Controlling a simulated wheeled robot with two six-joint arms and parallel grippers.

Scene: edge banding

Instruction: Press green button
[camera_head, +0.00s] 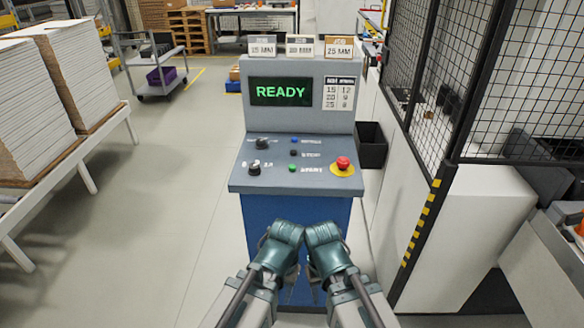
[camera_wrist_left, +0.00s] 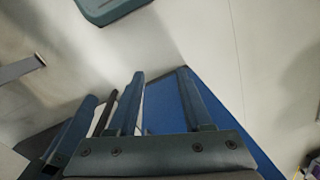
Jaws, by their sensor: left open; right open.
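The green button (camera_head: 292,168) is the lowest of three small buttons in the middle of the control console's sloped panel (camera_head: 262,178). A blue button (camera_head: 294,141) and a dark button (camera_head: 293,153) sit above it. My left gripper (camera_head: 293,288) and my right gripper (camera_head: 317,289) are side by side low in front of the console, apart from the panel. Their fingers are small and partly hidden in the head view. The left wrist view shows my left gripper (camera_wrist_left: 157,72) open and empty, with the blue console base (camera_wrist_left: 168,108) behind its fingers.
A red mushroom button (camera_head: 343,163) on a yellow disc is at the panel's right. Dark knobs (camera_head: 255,168) are at the left. The screen (camera_head: 281,92) reads READY. Stacked boards (camera_head: 70,70) stand left, and a mesh fence (camera_head: 440,80) stands right.

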